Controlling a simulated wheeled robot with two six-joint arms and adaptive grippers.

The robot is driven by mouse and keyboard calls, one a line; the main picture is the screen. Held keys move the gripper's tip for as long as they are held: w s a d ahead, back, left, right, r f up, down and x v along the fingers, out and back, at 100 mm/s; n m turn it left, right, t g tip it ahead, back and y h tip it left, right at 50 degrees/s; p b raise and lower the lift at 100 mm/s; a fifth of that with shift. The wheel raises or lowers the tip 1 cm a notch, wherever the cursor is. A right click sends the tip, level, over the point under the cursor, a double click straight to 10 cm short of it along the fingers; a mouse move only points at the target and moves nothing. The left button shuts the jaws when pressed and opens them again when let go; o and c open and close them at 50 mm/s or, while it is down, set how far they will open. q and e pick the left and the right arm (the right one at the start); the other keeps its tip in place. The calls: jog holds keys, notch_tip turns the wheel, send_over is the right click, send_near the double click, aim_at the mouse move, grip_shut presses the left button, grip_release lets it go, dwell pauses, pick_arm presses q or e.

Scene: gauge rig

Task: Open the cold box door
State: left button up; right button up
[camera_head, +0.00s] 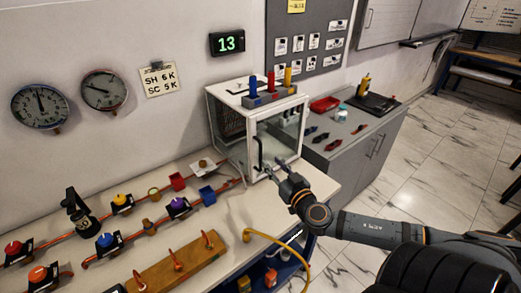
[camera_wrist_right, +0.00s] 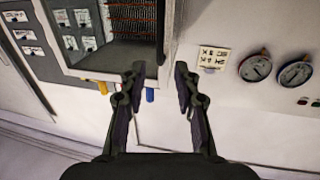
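The cold box (camera_head: 229,128) is a white-framed case with clear panes, standing at the right end of the white bench. Its glass front door (camera_head: 282,133) looks shut in the head view. A black upright handle (camera_head: 257,153) sits at the door's left edge. My right gripper (camera_head: 276,165) is in front of the door's lower part, just right of the handle. In the right wrist view, the box (camera_wrist_right: 90,74) shows upside down beyond my two parted fingers (camera_wrist_right: 160,88), with nothing between them. Contact with the handle cannot be made out. My left gripper is not in view.
A rack with blue, red and yellow cylinders (camera_head: 270,91) stands on the box. Valves and red piping (camera_head: 122,204) cover the bench to the left. A yellow hose (camera_head: 283,243) hangs at its front edge. A grey cabinet (camera_head: 365,150) stands to the right.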

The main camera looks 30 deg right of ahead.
aim_at(261, 150)
jog(key=w, duration=0.6)
jog(key=w+d, duration=0.1)
jog(key=w, duration=0.2)
jog(key=shift+w+b, duration=0.3)
jog(key=shift+w, duration=0.05)
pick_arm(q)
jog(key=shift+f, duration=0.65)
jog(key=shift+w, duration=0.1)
pick_arm(e)
grip_shut()
jog(key=shift+d+f, duration=0.1)
